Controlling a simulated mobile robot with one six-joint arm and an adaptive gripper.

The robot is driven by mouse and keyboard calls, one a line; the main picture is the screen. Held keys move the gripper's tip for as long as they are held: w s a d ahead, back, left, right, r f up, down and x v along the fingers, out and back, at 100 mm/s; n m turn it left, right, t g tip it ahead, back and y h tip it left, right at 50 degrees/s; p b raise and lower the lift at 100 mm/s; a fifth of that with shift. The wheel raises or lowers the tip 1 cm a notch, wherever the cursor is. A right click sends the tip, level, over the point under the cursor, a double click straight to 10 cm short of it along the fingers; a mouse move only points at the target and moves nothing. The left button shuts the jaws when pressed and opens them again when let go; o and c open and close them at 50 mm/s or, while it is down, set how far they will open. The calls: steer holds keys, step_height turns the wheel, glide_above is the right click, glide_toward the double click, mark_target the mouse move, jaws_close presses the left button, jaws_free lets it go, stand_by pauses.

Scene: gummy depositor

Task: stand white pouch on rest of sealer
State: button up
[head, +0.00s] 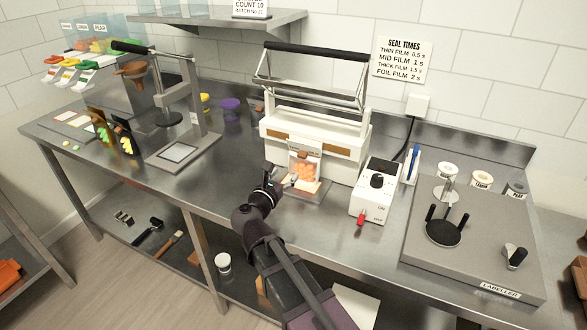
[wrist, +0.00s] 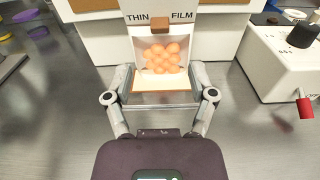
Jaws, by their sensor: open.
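The white pouch (head: 305,165) has a clear window showing orange gummies. It stands upright against the front of the white sealer (head: 315,135), on a pale wooden rest (head: 309,186). In the wrist view the pouch (wrist: 160,55) is straight ahead, with a brown block (wrist: 160,24) at its top centre. My gripper (head: 284,181) is just in front of the pouch. In the wrist view my gripper (wrist: 160,82) is open, its fingers spread either side of the pouch's lower part. I cannot tell whether either finger touches it. The sealer's black-handled lever frame (head: 315,52) is raised.
A white control box (head: 373,190) with a black knob and red switch stands close right of the sealer. The labeller (head: 470,235) is farther right. A press stand (head: 180,120) and two dark pouches (head: 113,138) are left.

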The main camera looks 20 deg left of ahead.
steer(key=shift+s+a, duration=0.1)
steer(key=shift+s, duration=0.8)
stand_by(1.9)
steer(key=shift+w, duration=0.1)
